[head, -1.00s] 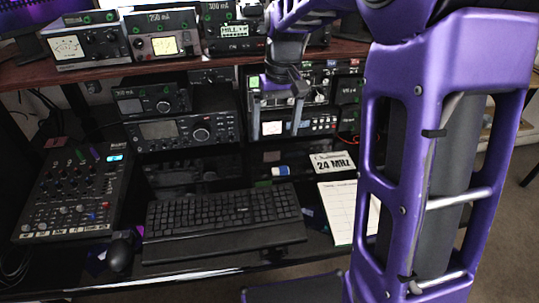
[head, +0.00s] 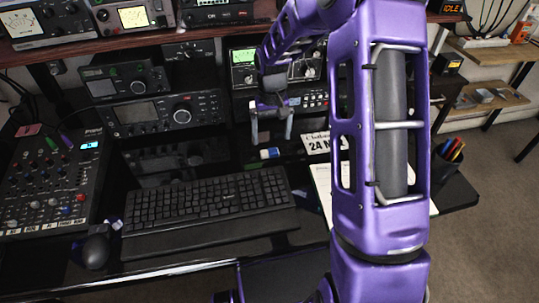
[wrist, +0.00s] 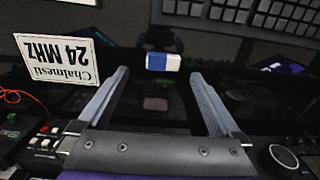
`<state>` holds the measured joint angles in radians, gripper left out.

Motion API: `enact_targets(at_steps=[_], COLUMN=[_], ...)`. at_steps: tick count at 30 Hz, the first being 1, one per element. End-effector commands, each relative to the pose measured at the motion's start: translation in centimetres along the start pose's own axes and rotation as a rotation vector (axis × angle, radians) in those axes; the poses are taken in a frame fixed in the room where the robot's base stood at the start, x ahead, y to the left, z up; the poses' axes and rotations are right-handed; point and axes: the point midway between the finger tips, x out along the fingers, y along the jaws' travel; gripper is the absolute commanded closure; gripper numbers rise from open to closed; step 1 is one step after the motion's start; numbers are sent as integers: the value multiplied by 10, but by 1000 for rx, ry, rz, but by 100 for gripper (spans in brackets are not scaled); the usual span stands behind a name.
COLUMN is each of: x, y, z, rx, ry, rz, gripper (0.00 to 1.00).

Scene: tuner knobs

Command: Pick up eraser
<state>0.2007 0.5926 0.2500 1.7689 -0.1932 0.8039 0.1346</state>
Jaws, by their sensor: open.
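The eraser (head: 270,153) is a small white and blue block lying on the dark desk behind the keyboard's right end. In the wrist view the eraser (wrist: 163,62) shows near the top middle, white on one side and blue on the other, beyond the fingertips. My gripper (head: 271,141) is open and empty, with its two fingers pointing down close to the eraser in the head view. In the wrist view my gripper (wrist: 162,80) has its fingers spread wide, and the eraser lies between their lines but apart from both.
A keyboard (head: 205,200) lies in front, with a mixer (head: 55,190) and mouse (head: 96,250) to the left. A "24 MHz" card (head: 316,144) stands right of the eraser, beside a paper pad (head: 322,185). Radio sets (head: 155,115) stand behind. A pen cup (head: 447,160) is at right.

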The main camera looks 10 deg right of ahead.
Motion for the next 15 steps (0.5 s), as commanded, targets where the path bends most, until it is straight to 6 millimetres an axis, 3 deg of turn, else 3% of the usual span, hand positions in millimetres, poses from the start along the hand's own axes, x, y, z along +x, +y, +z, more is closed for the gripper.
enact_targets(at_steps=[8, 15], x=[18, 53], y=[-2, -6], z=[-1, -2], rx=[-1, 0], ry=[-1, -3], rz=[-1, 0], gripper=[0, 0])
